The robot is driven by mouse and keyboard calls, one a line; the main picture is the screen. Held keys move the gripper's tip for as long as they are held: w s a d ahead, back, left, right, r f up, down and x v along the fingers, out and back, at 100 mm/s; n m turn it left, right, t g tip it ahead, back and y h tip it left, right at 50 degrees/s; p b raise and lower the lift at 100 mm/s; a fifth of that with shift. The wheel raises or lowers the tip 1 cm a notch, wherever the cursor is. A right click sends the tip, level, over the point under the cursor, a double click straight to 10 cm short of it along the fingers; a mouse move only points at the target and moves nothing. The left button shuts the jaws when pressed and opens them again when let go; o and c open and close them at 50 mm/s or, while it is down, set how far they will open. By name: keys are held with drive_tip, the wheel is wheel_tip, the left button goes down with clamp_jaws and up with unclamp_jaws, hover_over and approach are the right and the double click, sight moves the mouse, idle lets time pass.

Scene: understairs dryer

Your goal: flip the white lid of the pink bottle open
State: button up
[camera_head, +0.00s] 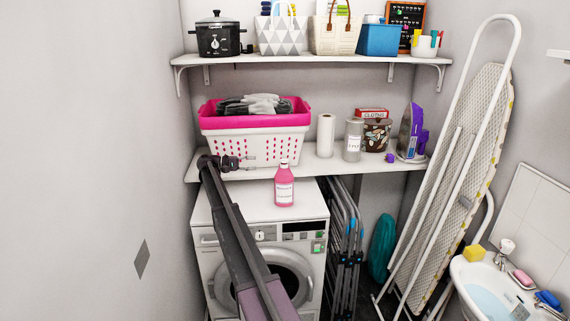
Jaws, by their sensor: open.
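The pink bottle (284,188) stands upright on top of the white dryer (232,205), near its back right. Its white lid (284,164) is at the top and looks closed, though it is small in view. My gripper (252,162) is open and empty, to the left of the bottle at about lid height in the picture. Its fingers point right toward the lid, with a gap between them and the bottle. My arm crosses in front of the dryer's left part and door.
A shelf (325,168) behind holds a white and pink basket (254,148), a paper roll (326,135), a grey canister (353,140) and an iron (411,132). Folded racks (345,235) stand right of the dryer. An ironing board (460,170) leans at the right, near a sink (490,295).

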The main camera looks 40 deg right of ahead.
sight(282, 162)
drive_tip(key=x, duration=1.3)
drive_tip(key=shift+s+d, duration=0.2)
drive_tip(key=shift+d, duration=0.05)
